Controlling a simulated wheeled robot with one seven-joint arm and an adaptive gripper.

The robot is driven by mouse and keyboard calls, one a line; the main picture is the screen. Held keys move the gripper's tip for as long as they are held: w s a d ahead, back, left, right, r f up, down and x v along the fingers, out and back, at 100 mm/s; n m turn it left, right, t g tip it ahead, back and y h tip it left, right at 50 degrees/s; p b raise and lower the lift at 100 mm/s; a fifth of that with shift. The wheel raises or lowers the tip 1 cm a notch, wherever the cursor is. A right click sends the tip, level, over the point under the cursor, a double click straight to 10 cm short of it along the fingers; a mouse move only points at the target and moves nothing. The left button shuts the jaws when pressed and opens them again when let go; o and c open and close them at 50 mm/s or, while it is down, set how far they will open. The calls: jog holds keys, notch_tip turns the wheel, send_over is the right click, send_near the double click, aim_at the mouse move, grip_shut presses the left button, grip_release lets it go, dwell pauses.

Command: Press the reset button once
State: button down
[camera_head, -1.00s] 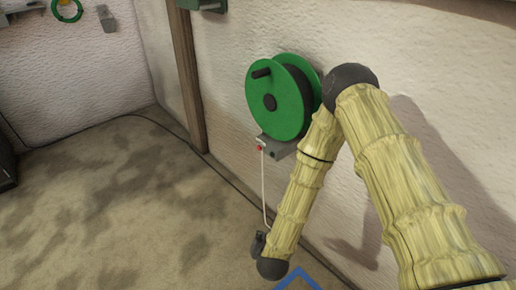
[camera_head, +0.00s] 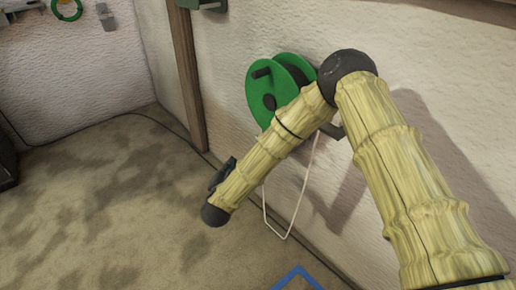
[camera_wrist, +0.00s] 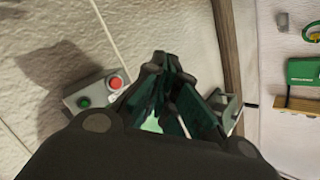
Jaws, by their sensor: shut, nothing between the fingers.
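In the wrist view a light grey control box (camera_wrist: 92,92) on the pale wall carries a red button (camera_wrist: 116,82) and a green button (camera_wrist: 83,102). No label can be read, so I cannot tell which is the reset button. My gripper (camera_wrist: 165,62) is shut and empty, its fingertips pointing to the right of the red button in the picture. They look apart from both buttons. In the head view my gripper (camera_head: 223,172) shows only as a dark part behind my forearm. The control box cannot be made out in that view.
A green reel (camera_head: 262,88) hangs on the wall, partly behind my arm, with a white cord (camera_head: 287,235) looping below it. A wooden post (camera_head: 184,80) stands left of it. A green box (camera_wrist: 303,70) hangs at right in the wrist view.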

jog(key=w+d+b, duration=0.1)
jog(key=w+d, duration=0.4)
jog(key=d, duration=0.2)
dwell(0.6)
jog(key=shift+w+d, duration=0.1)
dwell(1.3)
jog(key=shift+w+d, duration=0.2)
jog(key=shift+d, duration=0.1)
jog(key=shift+w+d, duration=0.3)
jog(key=shift+d, duration=0.1)
dwell(1.1)
jog(key=shift+s+a, duration=0.1)
dwell(0.3)
jog(key=shift+s+a+p, duration=0.4)
jog(key=shift+s+a, duration=0.05)
jog(key=shift+a, duration=0.2)
